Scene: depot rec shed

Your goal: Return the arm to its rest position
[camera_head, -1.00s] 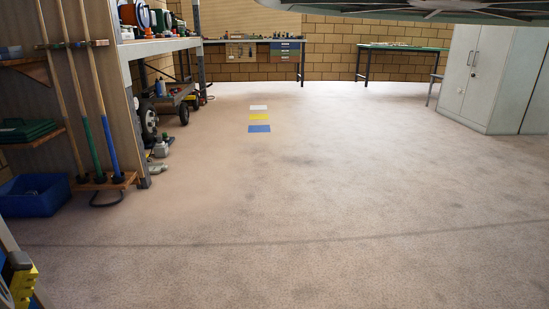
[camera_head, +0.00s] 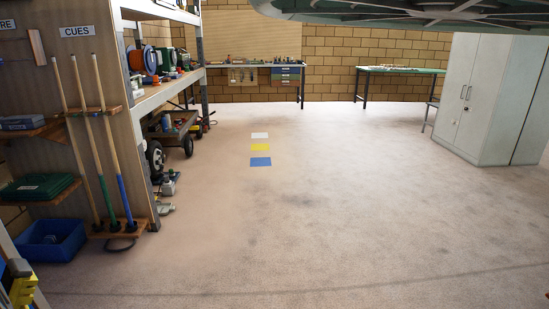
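My arm and my gripper do not show in the head view. Whether the gripper is open, shut or holding anything cannot be seen. The task names no other object.
Cues stand in a wooden rack (camera_head: 118,231) at left, beside a blue bin (camera_head: 46,241). Shelving (camera_head: 172,88) and a wheeled cart (camera_head: 172,134) stand behind. A grey cabinet (camera_head: 490,100) is at right. A ribbed panel (camera_head: 420,10) hangs overhead. The middle floor (camera_head: 330,210) is clear.

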